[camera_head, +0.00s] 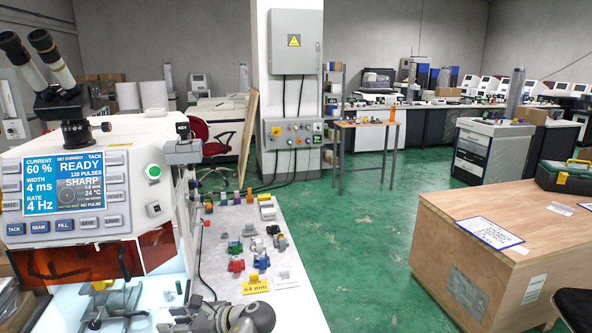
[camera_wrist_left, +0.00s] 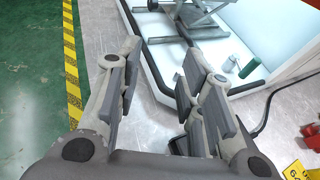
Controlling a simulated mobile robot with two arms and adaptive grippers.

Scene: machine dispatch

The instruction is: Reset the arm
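My left gripper (camera_wrist_left: 160,68) is open in the left wrist view, its two grey fingers spread apart with nothing held between them. Part of my left arm and gripper (camera_head: 178,318) shows at the bottom of the head view, low over the front of the bench beside the welding machine (camera_head: 66,205). The machine has a lit screen and a lit work chamber. I cannot make out my right gripper in either view.
Several small coloured parts and a yellow "64 mm" card (camera_head: 255,286) lie on the bench (camera_head: 290,305). A wooden crate (camera_head: 500,250) stands at the right. Green floor (camera_head: 360,240) is clear between them. The wrist view shows yellow-black floor tape (camera_wrist_left: 72,60).

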